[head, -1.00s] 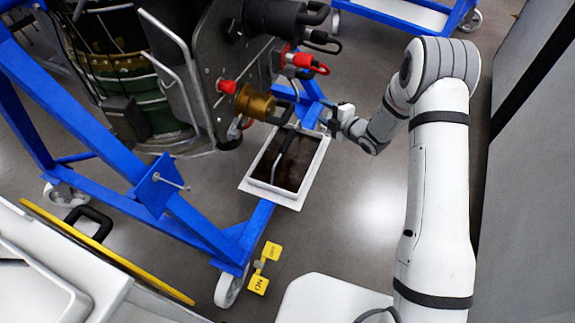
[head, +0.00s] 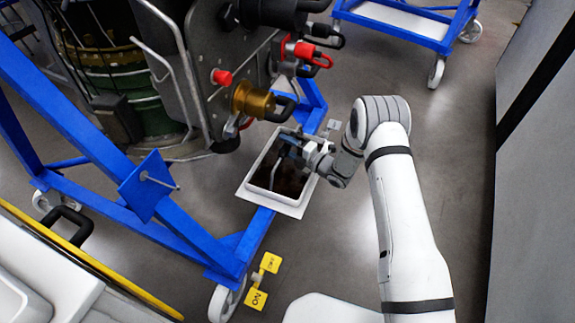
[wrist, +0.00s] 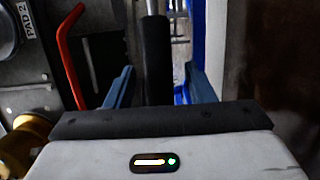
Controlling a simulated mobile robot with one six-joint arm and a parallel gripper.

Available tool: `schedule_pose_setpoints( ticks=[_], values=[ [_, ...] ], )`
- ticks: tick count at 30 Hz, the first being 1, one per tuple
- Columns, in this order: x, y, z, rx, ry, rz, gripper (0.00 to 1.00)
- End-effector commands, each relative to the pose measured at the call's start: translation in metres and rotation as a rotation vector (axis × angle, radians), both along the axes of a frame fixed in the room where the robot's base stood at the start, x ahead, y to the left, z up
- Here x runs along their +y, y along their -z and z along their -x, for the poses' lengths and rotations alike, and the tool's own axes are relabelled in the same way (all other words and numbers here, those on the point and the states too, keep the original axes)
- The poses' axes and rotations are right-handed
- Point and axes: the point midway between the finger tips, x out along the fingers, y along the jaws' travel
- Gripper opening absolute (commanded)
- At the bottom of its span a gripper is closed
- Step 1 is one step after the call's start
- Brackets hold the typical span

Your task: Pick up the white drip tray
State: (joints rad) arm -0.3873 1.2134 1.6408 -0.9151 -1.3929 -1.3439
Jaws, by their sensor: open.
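The white drip tray (head: 268,199) sits low at the blue stand's base, under the brass fitting, with dark brown contents inside. A handle with a black grip (wrist: 156,60) and a grey rod spans over it. My gripper (head: 289,146) is over the tray's far part in the head view, its blue fingertips near the handle. In the wrist view my open gripper (wrist: 160,88) has one finger on each side of the black grip. I cannot tell whether either finger touches it. The tray's far right edge is partly hidden by my wrist.
The brass fitting (head: 253,100) and black hoses hang close above and left of my gripper. A blue stand frame (head: 257,235) with a caster runs beside and under the tray. A red handle (wrist: 68,55) stands left of my fingers. Floor to the right is free.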

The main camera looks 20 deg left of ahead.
Motion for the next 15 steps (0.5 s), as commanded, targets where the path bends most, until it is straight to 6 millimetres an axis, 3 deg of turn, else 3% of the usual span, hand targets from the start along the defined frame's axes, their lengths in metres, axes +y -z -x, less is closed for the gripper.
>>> schedule_pose_setpoints(
  ticks=[3,10,15],
  values=[
    [0.0142,0.0012,-0.0040,-0.002,0.000,0.001,0.49],
    [0.0158,-0.0004,-0.0049,0.000,0.001,0.000,0.48],
    [0.0156,-0.0003,-0.0047,0.000,0.001,0.000,0.34]
  ],
)
